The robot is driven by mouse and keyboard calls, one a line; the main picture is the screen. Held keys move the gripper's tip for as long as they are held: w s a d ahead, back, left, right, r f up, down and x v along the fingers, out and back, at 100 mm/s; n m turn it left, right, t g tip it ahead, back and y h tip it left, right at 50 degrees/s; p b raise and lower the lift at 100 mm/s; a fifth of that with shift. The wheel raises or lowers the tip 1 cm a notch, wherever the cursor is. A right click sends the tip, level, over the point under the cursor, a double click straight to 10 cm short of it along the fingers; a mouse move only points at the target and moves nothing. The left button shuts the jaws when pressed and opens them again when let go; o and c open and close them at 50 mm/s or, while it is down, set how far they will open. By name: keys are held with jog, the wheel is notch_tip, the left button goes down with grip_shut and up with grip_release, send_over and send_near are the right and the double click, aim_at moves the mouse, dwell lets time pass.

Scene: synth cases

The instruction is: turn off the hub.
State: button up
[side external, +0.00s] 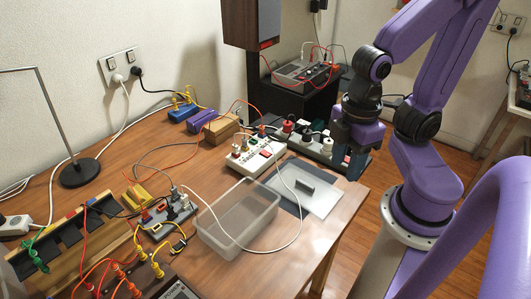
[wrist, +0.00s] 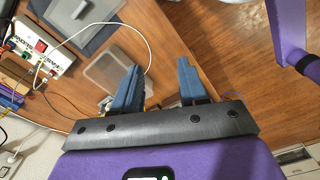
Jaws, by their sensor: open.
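A white box (side external: 262,150) with cables plugged in and a red switch sits on the wooden table, and looks like the hub. It also shows at the left of the wrist view (wrist: 58,62), with its red switch (wrist: 41,46) on top. A smaller grey block (side external: 160,222) with plugs stands nearer the front, so which one is the hub is not certain. My gripper (side external: 355,162) is by the table's right edge, right of the white box and apart from it. Its two blue fingers (wrist: 159,68) are open, with nothing between them.
A clear plastic bin (side external: 238,222) stands in front of the white box. A white cable loops across the bin. The table's right front corner is clear.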

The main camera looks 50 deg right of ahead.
jog(key=c, duration=0.5)
jog(key=shift+w+a, duration=0.1)
jog(key=shift+w, duration=0.1)
grip_shut()
jog(key=w+d+f+n, duration=0.1)
jog(key=w+f+n, duration=0.2)
jog(key=w, duration=1.6)
jog(key=w+d+f+n, duration=0.1)
jog(key=w+d+f, duration=0.3)
jog(key=w+d, duration=0.3)
jog(key=w+d+f+n+t, duration=0.1)
jog(key=w+d+f, duration=0.2)
jog(key=w+d, duration=0.4)
jog(key=d, duration=0.3)
jog(key=shift+f, duration=0.4)
